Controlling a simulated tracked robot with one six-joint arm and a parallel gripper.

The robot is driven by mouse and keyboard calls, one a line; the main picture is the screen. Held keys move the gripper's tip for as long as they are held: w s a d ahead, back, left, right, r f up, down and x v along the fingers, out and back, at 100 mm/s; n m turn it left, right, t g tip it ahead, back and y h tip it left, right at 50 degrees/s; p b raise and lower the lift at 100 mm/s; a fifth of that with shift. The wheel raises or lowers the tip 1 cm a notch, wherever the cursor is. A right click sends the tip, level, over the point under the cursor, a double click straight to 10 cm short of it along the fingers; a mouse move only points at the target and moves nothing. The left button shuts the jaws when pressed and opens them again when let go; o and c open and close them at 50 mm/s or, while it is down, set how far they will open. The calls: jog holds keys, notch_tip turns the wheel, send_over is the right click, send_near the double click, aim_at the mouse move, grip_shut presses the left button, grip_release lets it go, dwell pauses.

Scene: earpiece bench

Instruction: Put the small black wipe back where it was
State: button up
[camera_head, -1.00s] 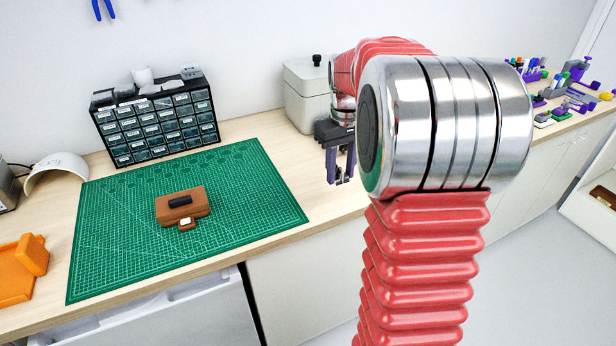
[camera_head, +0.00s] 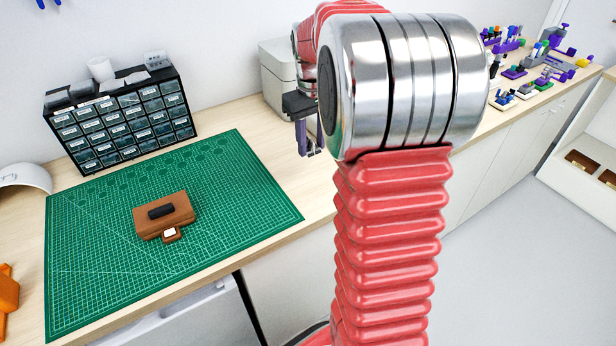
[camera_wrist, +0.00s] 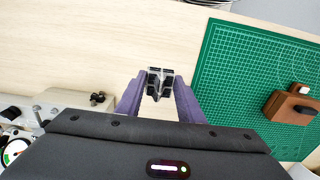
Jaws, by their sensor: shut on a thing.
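My gripper (camera_wrist: 158,84) has purple fingers, and in the wrist view they are closed on a small dark thing, the small black wipe (camera_wrist: 157,80). Its outline is hard to make out between the dark fingertips. In the head view my gripper (camera_head: 309,146) hangs right of the green mat, near the pale canister, partly hidden by my arm. The wipe cannot be made out there. A brown block (camera_head: 178,204) with a black piece (camera_head: 161,211) on top lies on the green cutting mat (camera_head: 240,205). The block also shows in the wrist view (camera_wrist: 276,106).
A black drawer cabinet (camera_head: 125,122) stands behind the mat. An orange object (camera_head: 7,305) is at the left edge. Purple stands (camera_head: 515,70) crowd the far right bench. Bare wood lies under my gripper.

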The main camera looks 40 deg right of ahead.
send_over(311, 180)
jog(key=shift+f, duration=3.15)
jog(key=shift+f, duration=1.85)
jog(key=shift+f, duration=0.1)
jog(key=o, duration=1.1)
notch_tip(311, 180, up, 12)
